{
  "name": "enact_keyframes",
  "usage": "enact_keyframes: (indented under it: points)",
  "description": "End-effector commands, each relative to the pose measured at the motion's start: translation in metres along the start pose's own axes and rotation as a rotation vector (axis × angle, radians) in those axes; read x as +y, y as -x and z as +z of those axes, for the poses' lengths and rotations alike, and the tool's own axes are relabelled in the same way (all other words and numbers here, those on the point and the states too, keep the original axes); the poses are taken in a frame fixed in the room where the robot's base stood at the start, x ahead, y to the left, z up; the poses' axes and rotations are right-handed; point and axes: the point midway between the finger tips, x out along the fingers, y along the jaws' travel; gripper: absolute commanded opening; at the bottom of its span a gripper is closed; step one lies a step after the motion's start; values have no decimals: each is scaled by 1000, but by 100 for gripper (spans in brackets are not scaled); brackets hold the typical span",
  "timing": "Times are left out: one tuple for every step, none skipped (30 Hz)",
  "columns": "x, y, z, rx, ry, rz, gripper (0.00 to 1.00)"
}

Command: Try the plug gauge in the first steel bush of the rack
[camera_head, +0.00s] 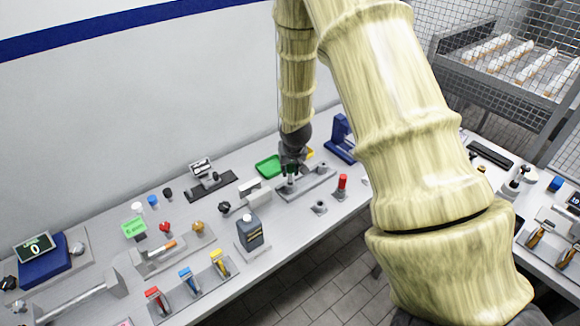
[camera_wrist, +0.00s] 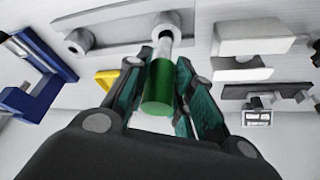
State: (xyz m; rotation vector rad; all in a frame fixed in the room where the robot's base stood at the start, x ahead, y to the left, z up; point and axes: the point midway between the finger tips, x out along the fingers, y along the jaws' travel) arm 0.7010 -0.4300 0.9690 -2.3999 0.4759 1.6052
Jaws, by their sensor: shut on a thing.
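The plug gauge, with a green handle (camera_wrist: 158,85) and a pale steel end, is between my gripper's fingers (camera_wrist: 157,95) in the wrist view. My gripper (camera_head: 291,172) is shut on the handle and stands over the near-left part of the grey rack (camera_head: 318,184). The gauge's steel end overlaps a bush position on the rack (camera_wrist: 122,34); I cannot tell whether it is inside the bore or only above it. Another steel bush (camera_wrist: 79,41) stands on the rack to the left, and it shows in the head view (camera_head: 322,168).
A red-handled piece (camera_head: 342,183) and a small grey ring-like part (camera_head: 319,207) stand right of the rack. A green tray (camera_head: 268,166) and blue frame (camera_head: 341,138) lie behind. My arm hides the table's right part.

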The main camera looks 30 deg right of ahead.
Motion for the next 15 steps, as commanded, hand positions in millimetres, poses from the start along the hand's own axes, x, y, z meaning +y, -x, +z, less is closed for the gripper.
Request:
enact_keyframes:
  points:
    - [0,0,0,0,0,0,5]
    - [0,0,0,0,0,0,5]
    - [0,0,0,0,0,0,5]
    - [0,0,0,0,0,0,5]
    - [0,0,0,0,0,0,5]
    - [0,0,0,0,0,0,5]
    - [0,0,0,0,0,0,5]
    - [0,0,0,0,0,0,5]
    - [0,-1,0,0,0,0,5]
    - [0,-1,0,0,0,0,5]
    - [0,-1,0,0,0,0,5]
    - [0,-2,1,0,0,0,5]
    - [0,-2,1,0,0,0,5]
    - [0,-2,1,0,-1,0,5]
    - [0,-3,1,0,0,0,5]
